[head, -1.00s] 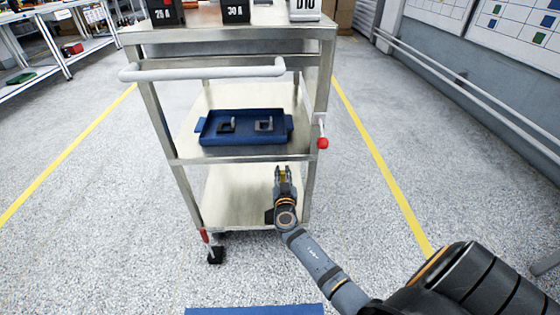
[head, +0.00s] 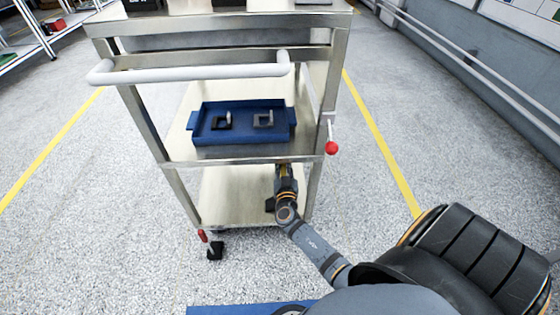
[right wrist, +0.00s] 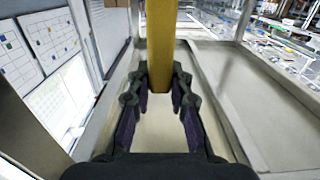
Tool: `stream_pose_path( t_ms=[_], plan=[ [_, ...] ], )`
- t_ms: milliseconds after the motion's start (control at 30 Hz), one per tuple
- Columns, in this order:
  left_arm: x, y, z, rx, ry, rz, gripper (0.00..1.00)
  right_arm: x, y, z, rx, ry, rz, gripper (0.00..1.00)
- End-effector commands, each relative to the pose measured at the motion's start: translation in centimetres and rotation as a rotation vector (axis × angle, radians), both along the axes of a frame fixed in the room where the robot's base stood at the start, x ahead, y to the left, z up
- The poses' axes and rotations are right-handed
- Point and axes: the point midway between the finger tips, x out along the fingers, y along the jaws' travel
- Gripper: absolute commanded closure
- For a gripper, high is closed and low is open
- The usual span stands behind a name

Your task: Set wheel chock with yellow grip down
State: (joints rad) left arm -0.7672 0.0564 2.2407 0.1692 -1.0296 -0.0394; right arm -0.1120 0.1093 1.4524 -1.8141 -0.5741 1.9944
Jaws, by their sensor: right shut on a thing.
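The yellow grip (right wrist: 160,45) of the wheel chock runs between the fingers of my right gripper (right wrist: 160,80) in the right wrist view. My right gripper is shut on this grip. In the head view my right gripper (head: 284,170) is at the cart's near right side, just below the middle shelf edge and above the lower shelf (head: 228,195). Only a little yellow shows there. The chock's body is hidden, and I cannot tell whether it touches anything. My left gripper is not in view.
The metal cart has a white push handle (head: 190,71) and a red-knobbed lever (head: 331,147) on its right. A blue tray (head: 243,135) with two small brackets sits on the middle shelf. The lower shelf looks mostly bare.

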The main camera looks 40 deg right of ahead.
Motion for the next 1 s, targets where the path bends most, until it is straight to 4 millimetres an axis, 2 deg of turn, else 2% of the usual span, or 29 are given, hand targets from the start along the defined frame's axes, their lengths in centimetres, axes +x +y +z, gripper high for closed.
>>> stream_pose_path(
  t_ms=[400, 433, 567, 900, 1000],
  plan=[
    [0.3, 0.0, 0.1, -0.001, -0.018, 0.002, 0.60, -0.2, 0.0, 0.0, -0.002, -0.008, -0.001, 1.00],
    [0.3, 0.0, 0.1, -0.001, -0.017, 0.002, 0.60, -0.3, 0.1, -0.3, 0.000, -0.002, 0.000, 0.77],
    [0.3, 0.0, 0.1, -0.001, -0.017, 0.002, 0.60, -0.3, 0.1, -0.3, -0.001, -0.003, 0.000, 0.59],
    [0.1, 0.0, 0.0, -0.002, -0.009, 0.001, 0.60, -0.3, 0.1, -0.2, -0.001, -0.003, 0.000, 0.58],
    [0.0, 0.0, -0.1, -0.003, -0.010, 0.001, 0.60, -1.4, 0.7, -0.4, 0.001, -0.001, 0.000, 0.58]
  ],
)
